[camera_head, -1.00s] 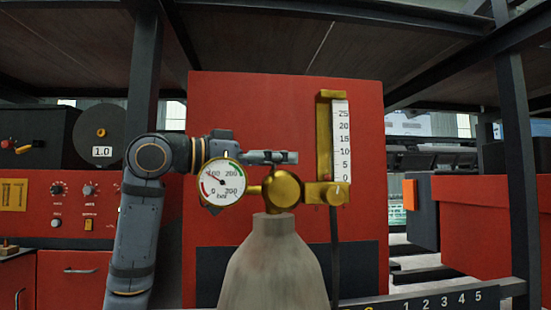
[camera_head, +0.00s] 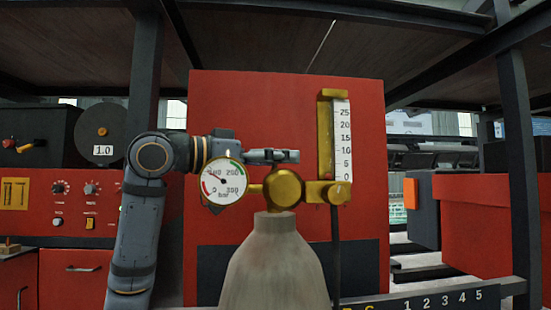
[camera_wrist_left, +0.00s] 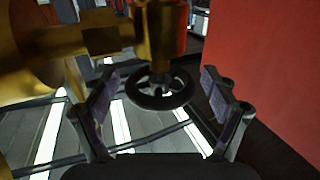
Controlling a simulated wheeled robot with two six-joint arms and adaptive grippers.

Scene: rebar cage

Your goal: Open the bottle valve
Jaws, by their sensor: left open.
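A pale grey gas bottle (camera_head: 275,265) stands upright in the head view. It carries a brass regulator (camera_head: 284,188) with a round white gauge (camera_head: 223,182) at left and a flow tube (camera_head: 333,140) at right. My left gripper (camera_head: 285,156) reaches in from the left, just above the brass body. In the left wrist view a dark spoked handwheel (camera_wrist_left: 161,88) sits below a brass stem (camera_wrist_left: 160,35). The open left gripper (camera_wrist_left: 162,92) has one finger on each side of it, with gaps. The handwheel cannot be made out in the head view. My right gripper is out of view.
A large red cabinet (camera_head: 230,110) stands behind the bottle. A dark post (camera_head: 143,75) rises at left. A red control panel (camera_head: 80,210) is at far left, and a red box (camera_head: 485,210) is at right. A numbered dark rail (camera_head: 450,301) crosses the lower right.

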